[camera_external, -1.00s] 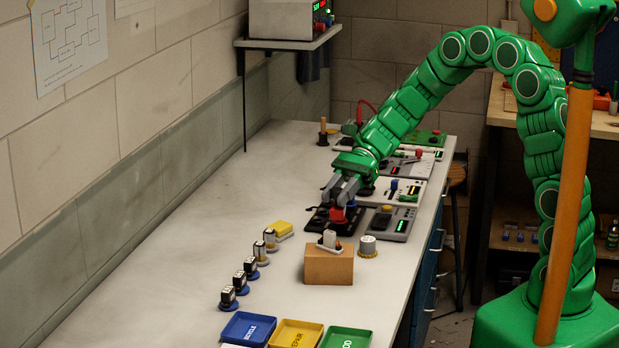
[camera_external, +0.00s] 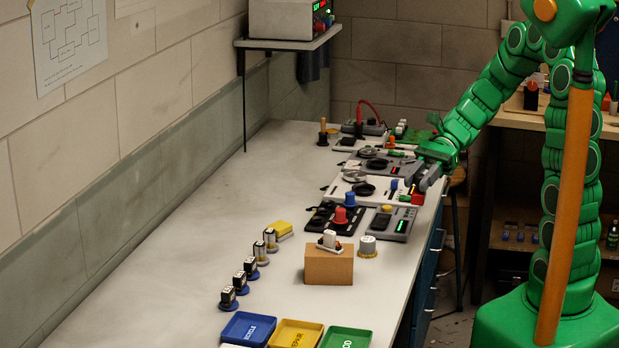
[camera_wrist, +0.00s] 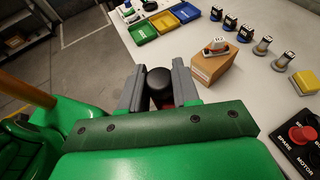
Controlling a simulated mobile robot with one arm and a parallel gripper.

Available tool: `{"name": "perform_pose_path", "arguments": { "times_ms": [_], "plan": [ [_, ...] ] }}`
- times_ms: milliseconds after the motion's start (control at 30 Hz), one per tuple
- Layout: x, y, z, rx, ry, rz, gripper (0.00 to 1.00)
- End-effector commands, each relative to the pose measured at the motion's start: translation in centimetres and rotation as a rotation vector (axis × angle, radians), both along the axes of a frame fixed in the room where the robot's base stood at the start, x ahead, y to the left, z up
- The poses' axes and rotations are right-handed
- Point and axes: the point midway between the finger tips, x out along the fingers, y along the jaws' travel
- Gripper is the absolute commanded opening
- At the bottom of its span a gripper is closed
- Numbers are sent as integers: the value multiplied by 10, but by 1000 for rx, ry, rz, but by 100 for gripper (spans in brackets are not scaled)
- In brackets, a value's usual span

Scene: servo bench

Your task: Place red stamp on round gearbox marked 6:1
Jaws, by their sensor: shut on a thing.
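My gripper (camera_external: 430,180) is beside the right edge of the bench, shut on the red stamp (camera_external: 418,198). In the wrist view the stamp's black round knob (camera_wrist: 160,84) stands between the two fingers, with a little red below it. Small marked units stand in a row on the bench. The nearer ones are dark on blue bases (camera_external: 228,300); the farther two are silvery and round (camera_external: 261,255). Another silvery round unit with a yellowish base (camera_external: 367,247) stands right of the cardboard box. The markings are too small to read, so I cannot tell which is 6:1.
The cardboard box (camera_external: 328,268) carries a white piece with a reddish base (camera_external: 329,240). Behind it are panels with a red knob (camera_external: 340,215) and a blue knob. A yellow block (camera_external: 279,229) and blue (camera_external: 248,328), yellow and green trays stand nearby. The bench's left side is clear.

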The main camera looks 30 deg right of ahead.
Motion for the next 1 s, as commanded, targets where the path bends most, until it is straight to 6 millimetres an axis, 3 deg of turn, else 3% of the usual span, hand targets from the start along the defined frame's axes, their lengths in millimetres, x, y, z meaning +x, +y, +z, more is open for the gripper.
{"name": "perform_pose_path", "arguments": {
  "times_ms": [267, 1000],
  "plan": [
    [2, -3, -3, 3, 3, -3, 0],
    [81, 36, -48, 4, 5, -2, 0]
  ]
}}
